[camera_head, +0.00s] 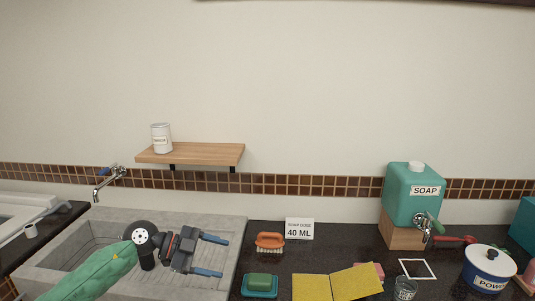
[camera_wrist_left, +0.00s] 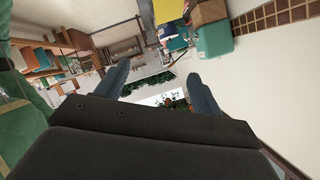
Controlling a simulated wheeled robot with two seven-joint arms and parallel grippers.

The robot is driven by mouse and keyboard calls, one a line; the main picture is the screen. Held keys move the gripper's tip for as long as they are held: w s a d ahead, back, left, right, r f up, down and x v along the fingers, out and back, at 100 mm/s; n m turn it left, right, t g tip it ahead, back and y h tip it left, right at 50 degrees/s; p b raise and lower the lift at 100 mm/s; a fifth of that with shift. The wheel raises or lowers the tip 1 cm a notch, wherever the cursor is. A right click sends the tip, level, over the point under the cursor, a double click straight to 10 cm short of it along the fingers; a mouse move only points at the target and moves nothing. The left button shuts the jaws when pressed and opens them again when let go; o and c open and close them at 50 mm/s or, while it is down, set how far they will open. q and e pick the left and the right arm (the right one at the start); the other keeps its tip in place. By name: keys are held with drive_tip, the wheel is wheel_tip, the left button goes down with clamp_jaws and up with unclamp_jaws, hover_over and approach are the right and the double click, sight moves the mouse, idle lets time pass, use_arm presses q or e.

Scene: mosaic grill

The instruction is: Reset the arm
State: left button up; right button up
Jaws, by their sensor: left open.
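My left arm, in a green sleeve, comes in from the lower left of the head view and reaches over the grey stone sink (camera_head: 232,262). My left gripper (camera_head: 225,256) has its two blue fingers apart with nothing between them, and they point right. In the left wrist view the same gripper (camera_wrist_left: 160,100) shows its fingers spread and empty, with the room behind them. My right gripper shows in neither view.
Right of the sink, the dark counter (camera_head: 255,240) holds an orange brush (camera_head: 270,242), a green sponge in a teal dish (camera_head: 260,292), yellow cloths (camera_head: 335,285), a small glass (camera_head: 405,288), a teal soap dispenser (camera_head: 410,195) and a pot (camera_head: 488,270). A shelf (camera_head: 190,154) holds a white can (camera_head: 161,138).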

use_arm(q)
drive_tip(key=s+d+r+n+t+h, duration=0.2)
drive_tip(key=d+r+n+t+h, duration=0.3)
drive_tip(key=t, duration=0.4)
drive_tip(key=s+a+f+n+t+y, duration=0.2)
drive_tip(key=s+a+f+n+y, duration=0.2)
drive_tip(key=a+f+n+y, duration=0.45)
drive_tip(key=s+a+f+n+t+y, duration=0.3)
drive_tip(key=s+a+f+n+y, duration=0.15)
drive_tip(key=f+n+y, duration=0.55)
drive_tip(key=s+f+m+g, duration=0.1)
drive_tip(key=s+f+g, duration=0.6)
drive_tip(key=s, duration=0.5)
drive_tip(key=s+f+m+g, duration=0.1)
drive_tip(key=s+f+g, duration=0.4)
drive_tip(key=s+f, duration=0.5)
wheel_tip(320, 180, down, 21)
drive_tip(key=d, duration=0.2)
drive_tip(key=s+f, duration=0.3)
drive_tip(key=f, duration=0.8)
drive_tip(key=s+f+g, duration=0.1)
drive_tip(key=s+f, duration=0.2)
drive_tip(key=f, duration=0.9)
drive_tip(key=shift+s+d+f+g, duration=0.15)
drive_tip(key=shift+s+d+g, duration=0.15)
drive_tip(key=shift+s+d, duration=0.1)
